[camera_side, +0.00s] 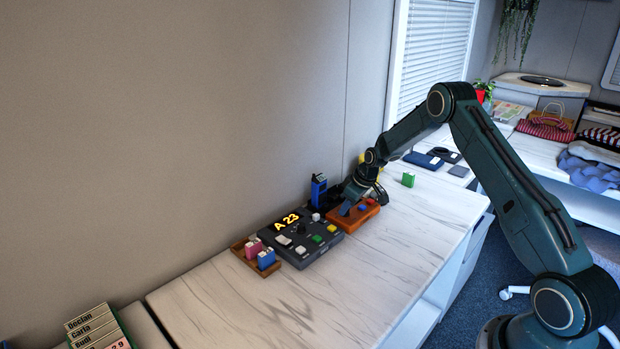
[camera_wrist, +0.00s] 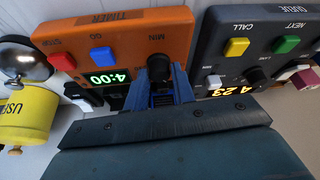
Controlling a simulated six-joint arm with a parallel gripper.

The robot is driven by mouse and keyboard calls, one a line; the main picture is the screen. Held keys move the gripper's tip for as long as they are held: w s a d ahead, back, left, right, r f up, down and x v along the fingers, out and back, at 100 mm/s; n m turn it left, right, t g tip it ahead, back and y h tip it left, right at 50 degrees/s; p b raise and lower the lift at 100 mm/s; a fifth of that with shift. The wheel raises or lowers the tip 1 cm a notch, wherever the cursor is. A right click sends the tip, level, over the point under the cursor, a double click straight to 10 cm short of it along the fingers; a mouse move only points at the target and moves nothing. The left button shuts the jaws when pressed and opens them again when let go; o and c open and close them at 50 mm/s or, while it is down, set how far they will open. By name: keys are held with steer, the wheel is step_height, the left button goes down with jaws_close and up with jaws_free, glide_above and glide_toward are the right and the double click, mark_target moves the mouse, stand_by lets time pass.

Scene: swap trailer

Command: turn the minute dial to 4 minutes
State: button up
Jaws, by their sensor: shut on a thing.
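The orange timer box (camera_wrist: 118,38) is at the top of the wrist view, upside down. It has a red STOP button (camera_wrist: 62,62), a blue GO button (camera_wrist: 102,57) and a lit green display (camera_wrist: 103,78) that reads 4:00. The black minute dial (camera_wrist: 160,68), marked MIN, sits between the blue fingers of my gripper (camera_wrist: 163,88), which is shut on it. In the side view the orange timer (camera_side: 369,211) is on the counter and my gripper (camera_side: 348,207) is down at its left end. The dial is hidden there.
A dark queue console (camera_side: 325,252) stands close beside the timer, its display reading A 23. A wooden tray (camera_side: 262,273) with small blocks lies beyond it. A blue radio (camera_side: 319,190) stands behind. A bell (camera_wrist: 22,62) and a yellow cup (camera_wrist: 22,118) are near the timer.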

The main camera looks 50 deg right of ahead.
steer(key=o, duration=1)
steer(key=shift+r, duration=0.2)
steer(key=a+v, duration=0.1)
steer(key=v, duration=1.2)
steer(key=shift+s+d+r, duration=0.15)
steer(key=shift+d+r, duration=0.05)
steer(key=shift+d, duration=0.3)
